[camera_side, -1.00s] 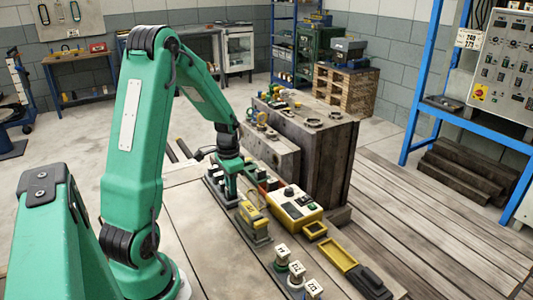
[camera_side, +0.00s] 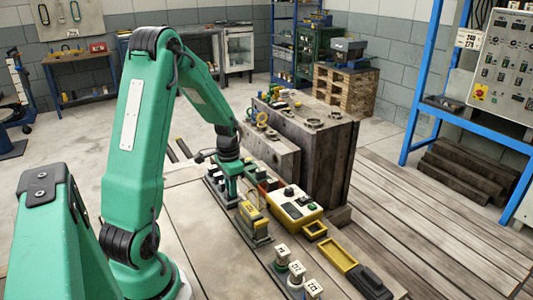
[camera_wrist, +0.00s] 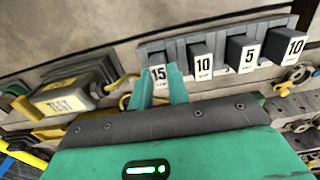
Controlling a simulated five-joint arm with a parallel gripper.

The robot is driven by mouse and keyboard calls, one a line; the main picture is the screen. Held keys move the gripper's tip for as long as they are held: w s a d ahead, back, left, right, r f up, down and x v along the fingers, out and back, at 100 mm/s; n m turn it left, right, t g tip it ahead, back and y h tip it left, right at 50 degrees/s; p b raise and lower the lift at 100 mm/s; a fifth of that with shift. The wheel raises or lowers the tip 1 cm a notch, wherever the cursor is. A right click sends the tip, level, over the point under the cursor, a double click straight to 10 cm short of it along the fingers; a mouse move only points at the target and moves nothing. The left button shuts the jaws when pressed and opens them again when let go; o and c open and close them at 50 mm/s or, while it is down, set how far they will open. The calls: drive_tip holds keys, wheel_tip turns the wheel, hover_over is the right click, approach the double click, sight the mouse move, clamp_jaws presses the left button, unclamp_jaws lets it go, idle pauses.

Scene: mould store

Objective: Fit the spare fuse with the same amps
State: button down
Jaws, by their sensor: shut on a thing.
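My gripper (camera_wrist: 160,88) is shut on the block labelled 15 (camera_wrist: 158,73), the leftmost of a row of dark fuse blocks in the wrist view. The other blocks in the row are labelled 10 (camera_wrist: 203,66), 5 (camera_wrist: 249,56) and 10 (camera_wrist: 289,48). They stand in a grey rack (camera_wrist: 222,27). The fingers hide the lower part of the 15 block. In the side view my gripper (camera_side: 230,187) points down at the rack, and the labels there are too small to read. A yellow-and-grey unit marked TEST (camera_wrist: 62,104) lies left of the rack.
A yellow box with buttons (camera_side: 293,206) stands right of my gripper in the side view. Several pieces with white number tags (camera_side: 282,251) stand at the front. A yellow tray (camera_side: 339,254) lies beside them. A tall metal block (camera_side: 325,165) rises behind.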

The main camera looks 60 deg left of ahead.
drive_tip(key=c, duration=1.3)
unclamp_jaws()
drive_tip(key=shift+o, duration=0.2)
drive_tip(key=shift+r, duration=0.1)
drive_tip(key=shift+r, duration=3.7)
